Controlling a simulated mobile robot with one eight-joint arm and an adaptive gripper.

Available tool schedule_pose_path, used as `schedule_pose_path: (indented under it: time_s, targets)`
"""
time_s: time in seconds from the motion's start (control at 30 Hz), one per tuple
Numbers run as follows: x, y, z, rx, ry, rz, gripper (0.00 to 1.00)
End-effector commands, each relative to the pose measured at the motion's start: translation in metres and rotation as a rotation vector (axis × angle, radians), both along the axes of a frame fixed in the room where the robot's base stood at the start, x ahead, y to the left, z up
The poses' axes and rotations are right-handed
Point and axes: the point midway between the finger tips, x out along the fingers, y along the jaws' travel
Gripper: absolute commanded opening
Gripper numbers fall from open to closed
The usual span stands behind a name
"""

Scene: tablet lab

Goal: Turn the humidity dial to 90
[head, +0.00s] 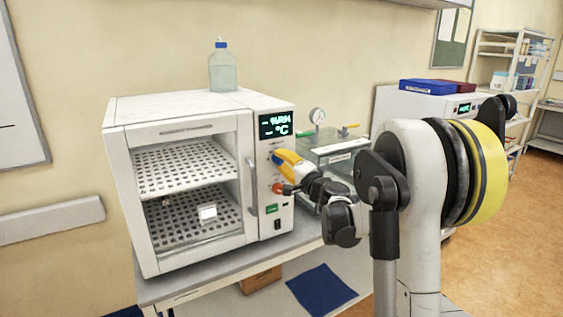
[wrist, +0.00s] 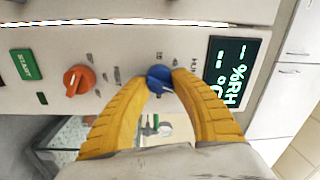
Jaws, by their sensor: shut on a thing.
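The humidity dial is a blue knob (wrist: 158,76) on the chamber's control panel, with partly hidden "HUM" lettering beside it in the wrist view. My gripper (wrist: 163,80) has its yellow fingers closed around this knob, one on each side. In the head view my gripper (head: 278,154) is at the panel just below the display, and its fingers hide the blue knob. The display (head: 273,125) shows dashes before %RH and °C, with no number; it also shows in the wrist view (wrist: 228,74). The knob's exact setting cannot be read.
An orange knob (wrist: 79,81) and a green START button (wrist: 22,65) are on the same panel. The white chamber (head: 190,103) has a vertical handle (head: 252,187) left of the panel. A box with a gauge (head: 317,116) stands close on the right. A bottle (head: 222,70) stands on top.

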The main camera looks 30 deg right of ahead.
Motion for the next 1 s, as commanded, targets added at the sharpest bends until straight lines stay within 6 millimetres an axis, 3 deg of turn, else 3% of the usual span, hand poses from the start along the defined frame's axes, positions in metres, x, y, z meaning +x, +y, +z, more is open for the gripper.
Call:
schedule_pose_path:
  time_s: [1.0]
  targets:
    - [0.0001, 0.0017, -0.0023, 0.941, 0.032, 0.0, 0.0]
